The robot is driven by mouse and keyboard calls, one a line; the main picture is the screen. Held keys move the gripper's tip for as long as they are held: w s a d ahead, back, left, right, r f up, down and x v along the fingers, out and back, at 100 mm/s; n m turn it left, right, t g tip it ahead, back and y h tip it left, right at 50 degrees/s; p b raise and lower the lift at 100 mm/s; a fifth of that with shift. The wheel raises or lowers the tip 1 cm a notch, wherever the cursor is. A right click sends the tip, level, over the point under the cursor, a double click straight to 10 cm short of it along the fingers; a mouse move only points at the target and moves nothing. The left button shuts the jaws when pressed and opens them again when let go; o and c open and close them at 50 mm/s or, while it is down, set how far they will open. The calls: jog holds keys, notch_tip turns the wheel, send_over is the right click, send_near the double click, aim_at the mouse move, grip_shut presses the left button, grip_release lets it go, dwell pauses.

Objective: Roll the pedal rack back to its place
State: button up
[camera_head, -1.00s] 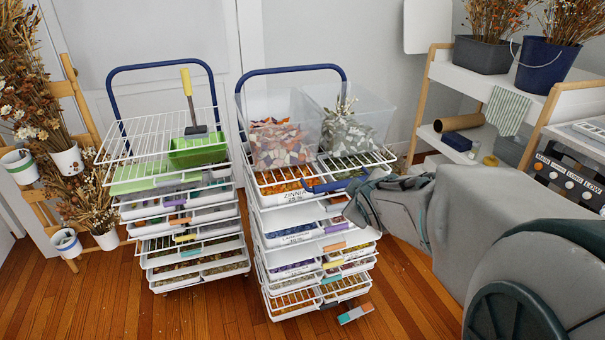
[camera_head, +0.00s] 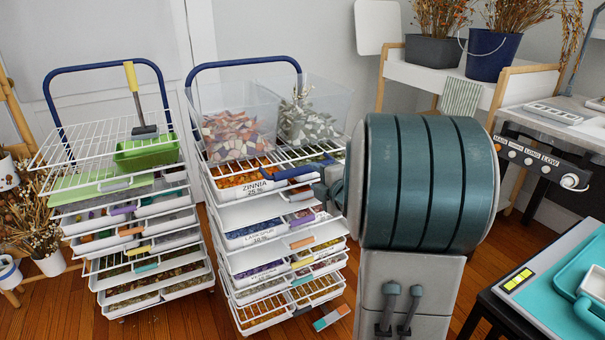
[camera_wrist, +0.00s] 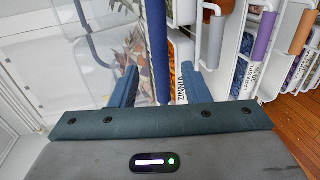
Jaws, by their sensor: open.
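Two white wire racks on the wood floor hold stacked drawers of dried petals. The right rack (camera_head: 232,212) has a tall blue rear handle (camera_head: 245,66), a short blue front handle (camera_head: 298,171) and two clear bins of petals (camera_head: 226,132) on top. The left rack (camera_head: 88,152) stands close beside it. My gripper (camera_head: 329,188) is at the right rack's front handle, partly hidden by my arm. In the wrist view my gripper (camera_wrist: 159,88) is open, with the blue handle bar (camera_wrist: 158,45) passing between its fingers. I cannot tell whether they touch it.
A dried-flower stand (camera_head: 18,150) is at far left. A white shelf (camera_head: 470,97), a knobbed control box (camera_head: 530,158) and a dark table with a teal tray (camera_head: 580,270) stand right. The racks' drawers stick out unevenly.

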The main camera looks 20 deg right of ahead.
aim_at(305, 171)
jog(key=w, duration=0.2)
jog(key=w+f, duration=0.1)
jog(key=w, duration=0.4)
jog(key=shift+w+a+f+b, duration=0.15)
jog(key=shift+w+f+b, duration=0.1)
jog(key=shift+w+b, duration=0.1)
grip_shut()
